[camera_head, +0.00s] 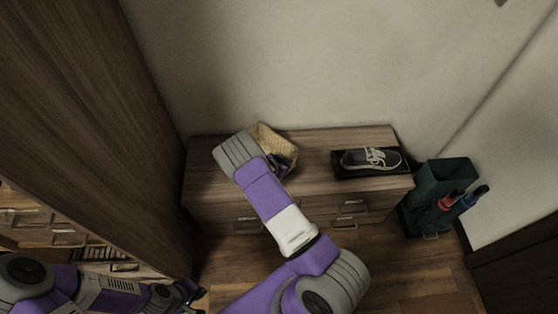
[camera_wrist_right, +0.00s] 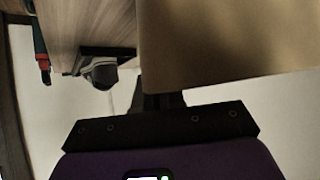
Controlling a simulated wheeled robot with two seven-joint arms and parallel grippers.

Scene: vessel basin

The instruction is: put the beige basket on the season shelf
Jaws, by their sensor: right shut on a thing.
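The beige basket (camera_head: 282,143) is over the back left part of the low wooden bench, tilted and partly hidden by my right wrist. I cannot tell whether it touches the bench top. In the right wrist view the basket (camera_wrist_right: 235,40) fills the upper right as a tan wall. My right gripper (camera_wrist_right: 163,100) is shut on its edge; the head view hides these fingers behind the wrist. My left gripper (camera_head: 190,291) is low at the left, away from the basket, too small and dark to read. I cannot tell which surface is the season shelf.
A grey shoe (camera_head: 370,158) sits on a black tray on the bench (camera_head: 315,150). A dark green bin (camera_head: 440,180) with umbrellas stands to the right. A tall wooden cabinet (camera_head: 100,110) fills the left, with drawers (camera_head: 40,236) below. The bench top between basket and tray is clear.

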